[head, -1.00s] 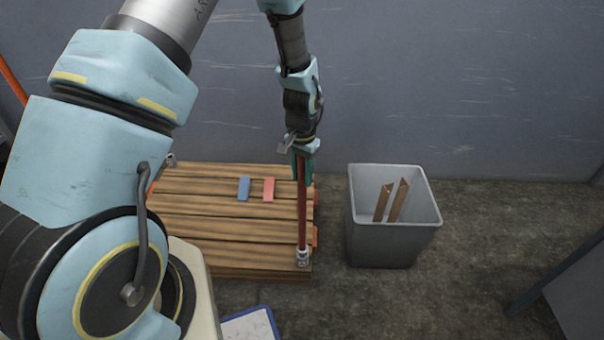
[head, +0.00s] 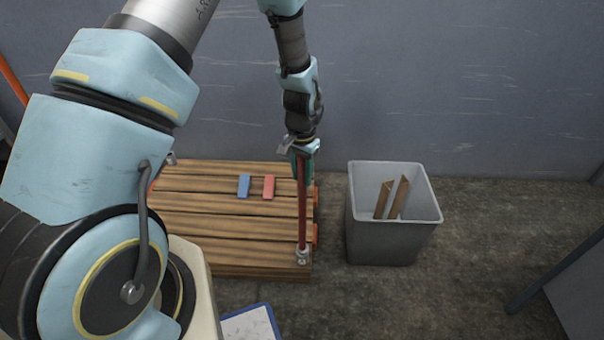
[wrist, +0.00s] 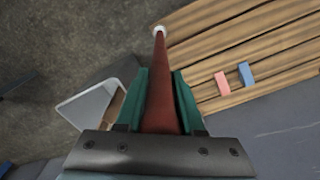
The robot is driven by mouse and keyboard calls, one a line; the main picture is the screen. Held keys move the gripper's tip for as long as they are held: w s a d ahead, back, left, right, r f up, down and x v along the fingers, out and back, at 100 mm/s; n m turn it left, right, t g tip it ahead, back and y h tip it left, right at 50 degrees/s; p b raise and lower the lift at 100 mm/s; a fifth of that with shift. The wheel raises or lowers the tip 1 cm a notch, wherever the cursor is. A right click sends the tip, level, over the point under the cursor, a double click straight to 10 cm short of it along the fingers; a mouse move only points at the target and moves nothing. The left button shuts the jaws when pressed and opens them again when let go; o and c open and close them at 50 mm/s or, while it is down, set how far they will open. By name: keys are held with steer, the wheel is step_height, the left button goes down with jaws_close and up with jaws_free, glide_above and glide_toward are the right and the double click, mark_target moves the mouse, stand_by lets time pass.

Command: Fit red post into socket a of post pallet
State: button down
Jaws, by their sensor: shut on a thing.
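The red post (head: 302,212) stands upright at the near right corner of the wooden post pallet (head: 215,235). Its lower end meets a metal socket (head: 302,258) there; I cannot tell how deep it sits. My gripper (head: 302,160) is shut on the upper part of the post. In the wrist view the red post (wrist: 160,85) runs away from me between the green fingers of my gripper (wrist: 160,100), and its far end meets a pale ring. Another metal socket (head: 171,158) shows at the far left corner. No socket letters are readable.
A blue block (head: 244,186) and a pink block (head: 268,187) lie on the pallet. A grey bin (head: 385,240) with brown pieces stands to the right of the pallet. A blue-edged board (head: 250,325) lies in front. A wall rises behind.

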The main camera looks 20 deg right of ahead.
steer(key=shift+f+b, duration=0.5)
steer(key=shift+f, duration=0.5)
stand_by(0.5)
steer(key=shift+c, duration=2.2)
jaws_free()
step_height(320, 180, up, 11)
steer(key=shift+f+p, duration=0.1)
steer(key=shift+p, duration=0.2)
